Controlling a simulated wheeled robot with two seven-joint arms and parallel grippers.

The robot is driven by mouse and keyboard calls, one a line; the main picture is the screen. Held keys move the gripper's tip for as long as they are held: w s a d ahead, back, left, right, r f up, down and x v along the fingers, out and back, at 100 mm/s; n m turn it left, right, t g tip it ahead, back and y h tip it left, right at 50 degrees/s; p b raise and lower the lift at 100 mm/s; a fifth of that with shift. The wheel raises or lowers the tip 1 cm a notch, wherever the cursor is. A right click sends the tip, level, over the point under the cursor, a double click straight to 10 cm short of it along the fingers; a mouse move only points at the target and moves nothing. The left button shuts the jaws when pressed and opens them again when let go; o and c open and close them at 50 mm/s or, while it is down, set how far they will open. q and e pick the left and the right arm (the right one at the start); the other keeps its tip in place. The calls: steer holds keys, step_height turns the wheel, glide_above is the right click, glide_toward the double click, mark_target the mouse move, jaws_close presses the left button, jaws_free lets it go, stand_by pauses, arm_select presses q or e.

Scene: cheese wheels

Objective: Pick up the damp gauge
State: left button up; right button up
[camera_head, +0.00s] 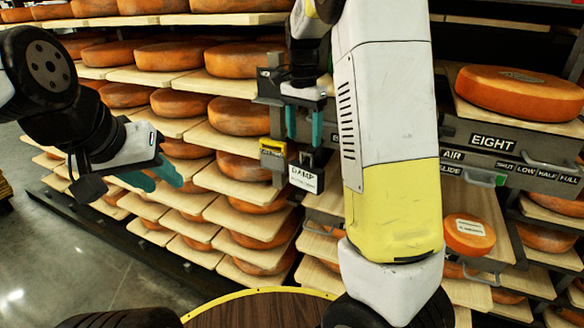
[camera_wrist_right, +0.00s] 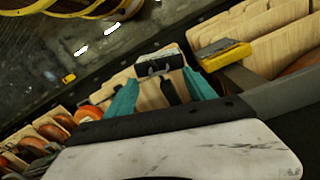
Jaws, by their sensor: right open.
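The damp gauge (camera_head: 306,176) is a small dark device with a white label reading DAMP. It hangs at the front of the cheese rack, below the rail, in the head view. My right gripper (camera_head: 304,124) is open and empty, its teal fingers pointing down just above the gauge. In the right wrist view the gauge (camera_wrist_right: 160,64) shows beyond and between the spread fingertips of my right gripper (camera_wrist_right: 161,92), apart from them. My left gripper (camera_head: 160,181) is open and empty at the left, in front of the lower shelves.
A yellow block (camera_head: 273,150) sits just left of the gauge; it also shows in the right wrist view (camera_wrist_right: 222,54). Orange cheese wheels (camera_head: 238,116) on boards fill the rack. A labelled panel reading EIGHT (camera_head: 492,142) is at the right. A round wooden top (camera_head: 262,310) is at the bottom.

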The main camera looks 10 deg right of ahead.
mark_target(306, 154)
steer(key=f, duration=0.7)
steer(key=shift+s+d, duration=0.1)
steer(key=shift+d, duration=0.25)
steer(key=shift+r, duration=0.1)
jaws_close()
